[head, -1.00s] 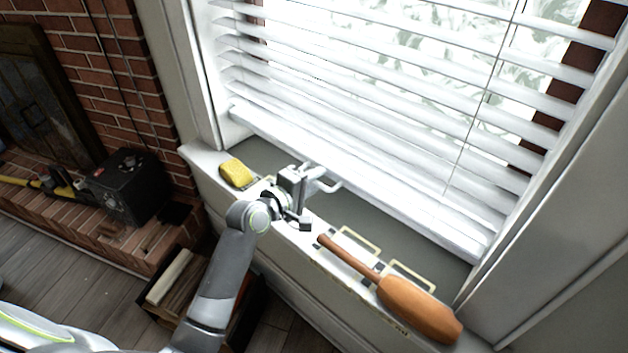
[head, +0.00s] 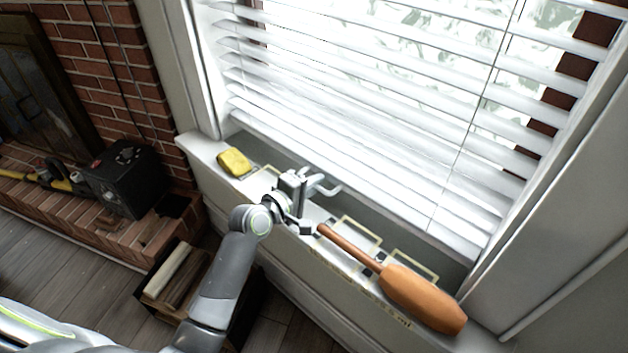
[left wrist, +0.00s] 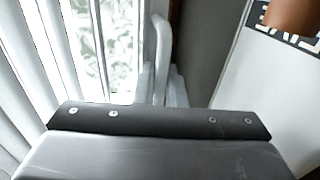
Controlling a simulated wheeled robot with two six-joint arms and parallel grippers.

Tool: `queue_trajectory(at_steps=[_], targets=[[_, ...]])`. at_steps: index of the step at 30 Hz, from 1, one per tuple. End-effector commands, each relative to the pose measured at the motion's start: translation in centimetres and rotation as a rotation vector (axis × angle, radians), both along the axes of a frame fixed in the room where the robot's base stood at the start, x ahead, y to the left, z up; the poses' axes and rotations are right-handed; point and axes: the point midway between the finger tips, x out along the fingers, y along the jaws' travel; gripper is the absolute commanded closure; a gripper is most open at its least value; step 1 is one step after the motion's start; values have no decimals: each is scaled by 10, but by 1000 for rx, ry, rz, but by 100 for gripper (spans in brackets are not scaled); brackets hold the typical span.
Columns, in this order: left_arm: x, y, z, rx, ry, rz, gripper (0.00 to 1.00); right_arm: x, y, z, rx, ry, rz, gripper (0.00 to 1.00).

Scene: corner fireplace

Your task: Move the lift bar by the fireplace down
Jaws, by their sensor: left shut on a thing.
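The lift bar (head: 330,189) is a pale, bent handle at the lower edge of the white blind (head: 360,140), just above the window sill. My left gripper (head: 305,180) is at its left end and is shut on it; the contact is small and partly hidden by the gripper. In the left wrist view, a pale upright bar (left wrist: 161,60) rises behind the dark gripper edge, beside the blind slats. My right gripper is not in view.
A brown bat-shaped object (head: 423,300) lies along the sill (head: 210,158), its thin end close to my left gripper. A yellow sponge-like block (head: 234,162) sits at the sill's left end. A black box (head: 127,178) stands on the brick hearth; an open crate (head: 150,297) is below the sill.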

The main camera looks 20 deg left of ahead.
Motion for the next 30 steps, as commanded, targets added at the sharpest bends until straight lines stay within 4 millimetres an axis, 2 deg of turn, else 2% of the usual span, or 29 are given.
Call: queue_trajectory(at_steps=[5,6,9,20,25,30], targets=[[0,0,0,0,2,0,100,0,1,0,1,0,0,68],[0,0,0,0,2,0,84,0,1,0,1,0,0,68],[0,0,0,0,1,0,73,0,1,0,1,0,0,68],[-5,3,2,0,0,1,73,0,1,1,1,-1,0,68],[-26,12,8,1,-1,2,73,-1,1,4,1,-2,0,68],[-63,29,16,4,1,1,73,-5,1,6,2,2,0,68]])
